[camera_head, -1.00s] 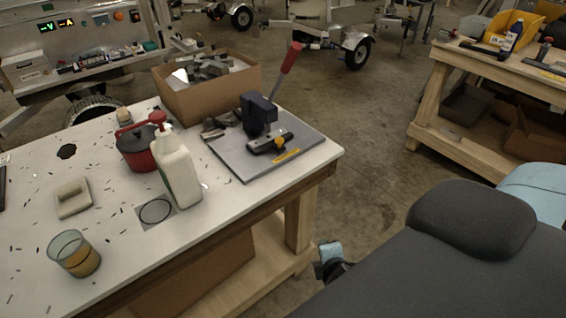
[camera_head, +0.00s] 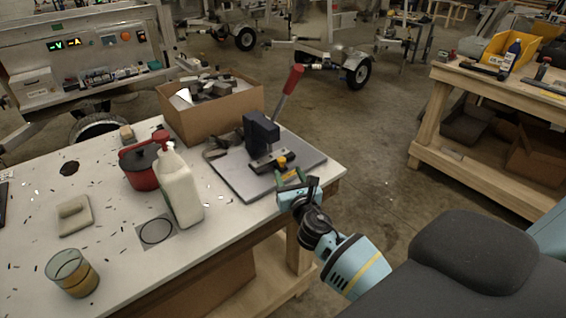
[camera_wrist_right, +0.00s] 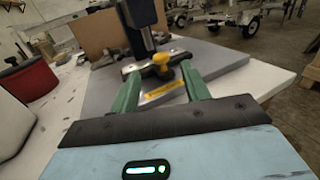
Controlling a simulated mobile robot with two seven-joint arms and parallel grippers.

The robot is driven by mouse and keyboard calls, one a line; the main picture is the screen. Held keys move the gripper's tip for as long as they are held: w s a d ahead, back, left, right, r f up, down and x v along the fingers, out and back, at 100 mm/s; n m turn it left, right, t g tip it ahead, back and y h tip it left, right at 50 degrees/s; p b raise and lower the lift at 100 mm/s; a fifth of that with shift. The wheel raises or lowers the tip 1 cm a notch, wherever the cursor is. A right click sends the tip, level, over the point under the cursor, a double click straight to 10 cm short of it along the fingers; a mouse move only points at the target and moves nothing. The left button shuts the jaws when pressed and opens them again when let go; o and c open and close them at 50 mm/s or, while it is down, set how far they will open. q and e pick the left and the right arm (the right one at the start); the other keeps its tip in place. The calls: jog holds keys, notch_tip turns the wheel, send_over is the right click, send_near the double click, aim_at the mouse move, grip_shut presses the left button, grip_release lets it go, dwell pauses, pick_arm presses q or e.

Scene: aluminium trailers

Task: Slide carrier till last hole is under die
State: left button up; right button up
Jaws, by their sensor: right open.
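A dark blue hand press (camera_head: 258,133) with a red-gripped lever (camera_head: 291,79) stands on a grey base plate (camera_head: 229,177) on the table; its column also shows in the right wrist view (camera_wrist_right: 140,22). The carrier (camera_head: 266,166), a dark bar with a yellow knob (camera_head: 281,161), lies under the press head. In the right wrist view the carrier (camera_wrist_right: 132,68) and its knob (camera_wrist_right: 163,63) lie ahead of my right gripper (camera_wrist_right: 160,86). Its green fingers are apart, with nothing between them. In the head view my right gripper (camera_head: 290,178) is at the plate's front edge. The carrier's holes cannot be made out.
A white jug (camera_head: 180,190), a red pot (camera_head: 140,170), a grey block (camera_head: 73,215) and a glass of amber liquid (camera_head: 73,274) stand left of the press. A cardboard box (camera_head: 208,115) of metal parts stands behind it. Open floor lies right of the table.

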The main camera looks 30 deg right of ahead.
aim_at(283, 161)
jog(key=shift+b+x, duration=0.4)
jog(key=shift+x, duration=3)
jog(key=shift+f, duration=0.1)
grip_shut()
